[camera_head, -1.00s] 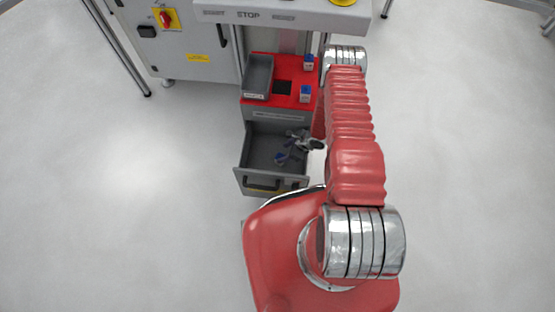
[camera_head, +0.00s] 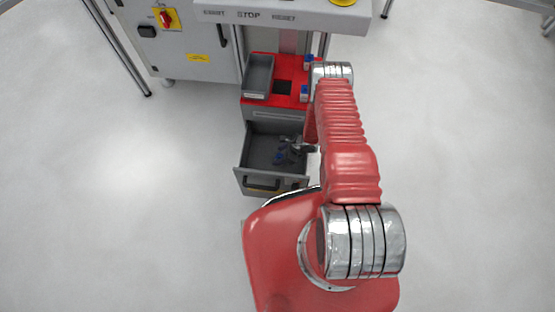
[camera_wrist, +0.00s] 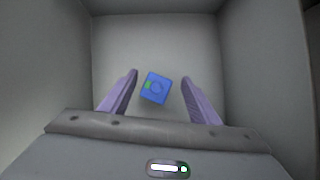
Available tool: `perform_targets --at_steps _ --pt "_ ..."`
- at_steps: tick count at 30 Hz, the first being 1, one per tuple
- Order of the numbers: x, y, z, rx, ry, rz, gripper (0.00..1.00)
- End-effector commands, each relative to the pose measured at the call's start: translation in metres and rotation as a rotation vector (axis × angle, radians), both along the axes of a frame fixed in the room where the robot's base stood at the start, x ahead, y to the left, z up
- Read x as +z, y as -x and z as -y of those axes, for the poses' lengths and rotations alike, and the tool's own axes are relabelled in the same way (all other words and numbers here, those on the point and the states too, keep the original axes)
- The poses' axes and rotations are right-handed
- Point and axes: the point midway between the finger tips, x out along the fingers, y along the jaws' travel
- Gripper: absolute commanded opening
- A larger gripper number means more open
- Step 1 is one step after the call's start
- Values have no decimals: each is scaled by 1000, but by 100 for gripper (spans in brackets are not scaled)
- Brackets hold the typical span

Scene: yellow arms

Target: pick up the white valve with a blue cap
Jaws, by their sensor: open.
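The valve's blue cap (camera_wrist: 157,87) shows from above in the wrist view, with a small green patch on its left side. It lies on the floor of a grey drawer, and its white body is hardly visible. My gripper (camera_wrist: 159,75) is open, with one purple finger on each side of the cap and a gap on both sides. In the head view, my gripper (camera_head: 288,149) is inside the open drawer (camera_head: 250,150), and a small blue spot (camera_head: 279,157) shows by it. The wrist partly hides the drawer's right side.
Drawer walls surround my gripper closely. The red cabinet top (camera_head: 262,105) holds a grey tray (camera_head: 258,77) and two small white things with blue tops, one of them (camera_head: 304,92) partly behind my arm. A control panel (camera_head: 285,15) stands behind. The floor around is clear.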

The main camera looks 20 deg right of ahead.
Motion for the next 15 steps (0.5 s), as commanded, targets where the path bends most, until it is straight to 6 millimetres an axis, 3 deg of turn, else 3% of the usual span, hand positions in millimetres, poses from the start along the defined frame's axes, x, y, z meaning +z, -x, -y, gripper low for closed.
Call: perform_targets --at_steps 7,15 --pt "0 0 0 0 0 0 56" --pt "0 0 0 0 0 0 37"
